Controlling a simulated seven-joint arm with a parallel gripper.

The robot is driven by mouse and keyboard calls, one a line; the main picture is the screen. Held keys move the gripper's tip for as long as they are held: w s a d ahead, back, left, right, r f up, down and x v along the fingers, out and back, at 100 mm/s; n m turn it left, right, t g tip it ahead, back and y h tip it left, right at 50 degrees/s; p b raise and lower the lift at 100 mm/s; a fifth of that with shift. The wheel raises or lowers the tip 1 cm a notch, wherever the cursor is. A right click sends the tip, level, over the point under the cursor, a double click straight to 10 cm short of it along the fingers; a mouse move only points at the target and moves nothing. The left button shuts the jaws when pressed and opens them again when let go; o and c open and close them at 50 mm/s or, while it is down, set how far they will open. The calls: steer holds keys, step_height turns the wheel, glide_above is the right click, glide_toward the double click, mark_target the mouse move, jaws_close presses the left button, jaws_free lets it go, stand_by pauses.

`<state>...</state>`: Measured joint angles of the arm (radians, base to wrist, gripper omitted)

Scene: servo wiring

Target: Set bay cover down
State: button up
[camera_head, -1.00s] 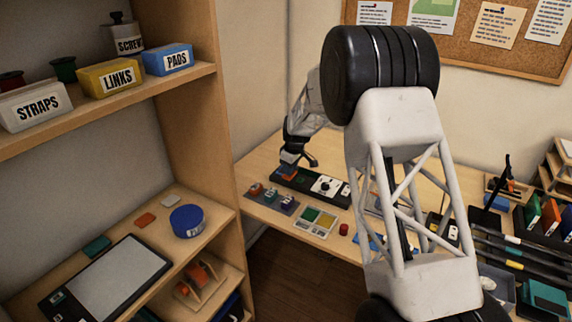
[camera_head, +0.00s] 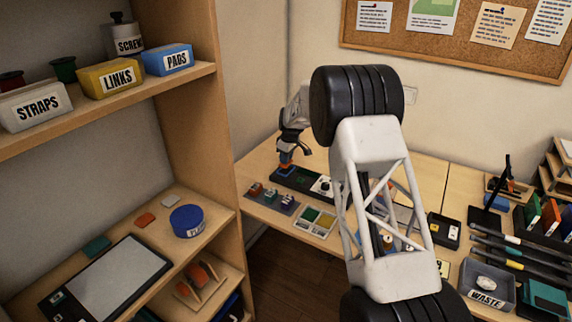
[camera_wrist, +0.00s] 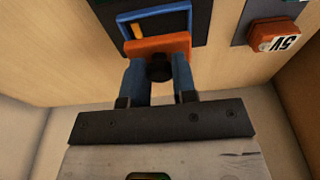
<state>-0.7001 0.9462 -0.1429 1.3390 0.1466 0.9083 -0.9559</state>
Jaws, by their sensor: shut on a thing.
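My gripper (camera_wrist: 157,82) has blue-grey fingers shut on a black knob (camera_wrist: 158,68). The knob is on an orange piece (camera_wrist: 152,46), which looks like the bay cover. It is at a blue-edged opening (camera_wrist: 150,15) in a dark board; a yellow strip shows inside the opening. I cannot tell whether the cover touches the board. In the head view my gripper (camera_head: 287,163) is over the left end of the dark board (camera_head: 297,181), with a bit of orange under it. My own arm hides part of the table.
An orange block labelled 5V (camera_wrist: 277,33) is near the opening in the wrist view. A strip of small connectors (camera_head: 270,199) and a tray with green and yellow pads (camera_head: 317,221) lie in front of the board. A waste bin (camera_head: 487,290) stands at right.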

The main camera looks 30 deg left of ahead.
mark_target(290, 163)
steer(key=shift+w+a, duration=0.1)
stand_by(0.3)
steer(key=shift+f, duration=1.75)
steer(key=shift+f, duration=0.15)
steer(key=o, duration=0.9)
steer(key=shift+d+r, duration=0.3)
steer(key=shift+r, duration=1.75)
steer(key=shift+d+r, duration=0.35)
steer(key=shift+r, duration=1.65)
steer(key=shift+d+r, duration=0.3)
steer(key=shift+r, duration=1.75)
